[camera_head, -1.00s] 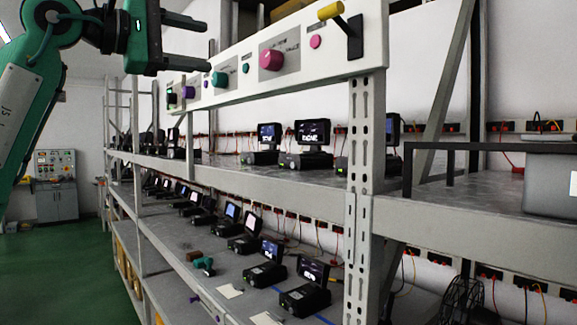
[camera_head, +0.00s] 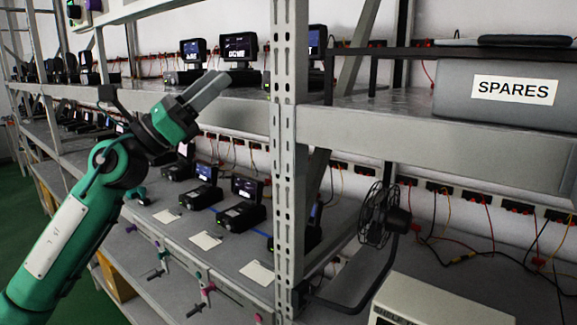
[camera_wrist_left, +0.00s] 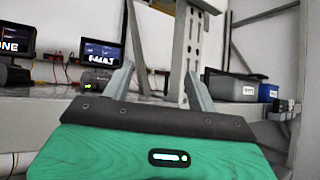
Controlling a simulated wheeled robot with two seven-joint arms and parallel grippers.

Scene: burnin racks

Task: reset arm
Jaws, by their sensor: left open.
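My left arm comes in from the left in the head view, and its gripper (camera_head: 205,93) is raised in front of the rack's upper shelf (camera_head: 395,125). In the left wrist view the two fingers of this gripper (camera_wrist_left: 164,88) stand apart with nothing between them. The rack's perforated post (camera_wrist_left: 187,45) and the shelf with its screened devices lie beyond the fingers. My right gripper is in neither view.
Screened devices (camera_head: 239,52) stand on the upper shelf and more (camera_head: 240,205) on the lower shelf. A grey SPARES bin (camera_head: 450,95) sits at upper right. A black fan (camera_head: 380,215) stands right of the perforated post (camera_head: 290,150). Several cables hang behind.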

